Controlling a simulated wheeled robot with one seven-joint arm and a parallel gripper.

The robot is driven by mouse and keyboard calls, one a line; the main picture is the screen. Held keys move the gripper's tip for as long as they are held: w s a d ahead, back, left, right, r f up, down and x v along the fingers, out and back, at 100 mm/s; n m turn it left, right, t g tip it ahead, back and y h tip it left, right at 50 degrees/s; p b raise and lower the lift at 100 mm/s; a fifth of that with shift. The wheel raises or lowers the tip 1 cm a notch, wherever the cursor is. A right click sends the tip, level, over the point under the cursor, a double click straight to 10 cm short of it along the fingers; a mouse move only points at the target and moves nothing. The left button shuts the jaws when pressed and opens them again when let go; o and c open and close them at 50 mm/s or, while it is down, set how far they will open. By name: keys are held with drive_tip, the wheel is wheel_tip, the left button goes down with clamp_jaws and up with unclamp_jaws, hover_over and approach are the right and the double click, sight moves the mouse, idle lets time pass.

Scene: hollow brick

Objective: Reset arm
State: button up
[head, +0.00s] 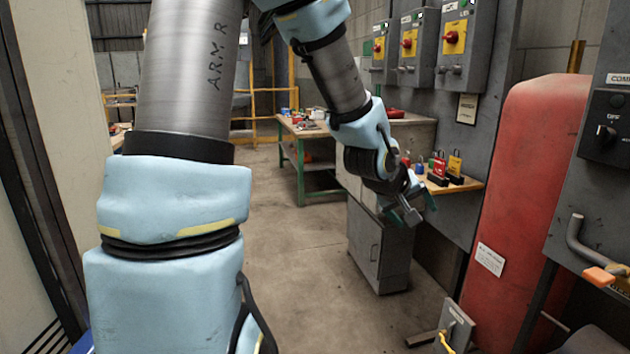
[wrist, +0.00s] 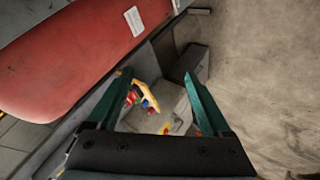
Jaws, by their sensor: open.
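My arm spans the head view from the left side to the middle. My gripper (head: 405,212) hangs at its end, in front of the grey cabinet and the small wooden shelf. In the wrist view my gripper (wrist: 155,95) shows two green fingers spread apart with nothing between them. It is open and empty. Beyond the fingers, the shelf with several coloured padlocks shows small. My gripper appears apart from everything around it.
A red rounded tank (head: 535,170) stands at the right. Grey switch boxes (head: 455,45) hang on the wall panel. Padlocks (head: 447,165) sit on the shelf. A green-legged workbench (head: 303,150) stands behind. A grey cabinet (head: 380,250) stands below my gripper. The floor (head: 310,270) in the middle is clear.

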drive_tip(key=s+a+f+g+y, duration=0.1)
drive_tip(key=s+a+y, duration=0.1)
drive_tip(key=a, duration=0.7)
drive_tip(key=s+a+f+m+g+y, duration=0.1)
drive_tip(key=s+a, duration=0.3)
drive_tip(key=a, duration=0.5)
drive_tip(key=s+a+f+g+y, duration=0.2)
drive_tip(key=s+a+f+y, duration=0.1)
drive_tip(key=a, duration=0.7)
drive_tip(key=shift+s+g+y, duration=0.25)
drive_tip(key=shift+g+y, duration=0.05)
drive_tip(key=shift+y, duration=0.1)
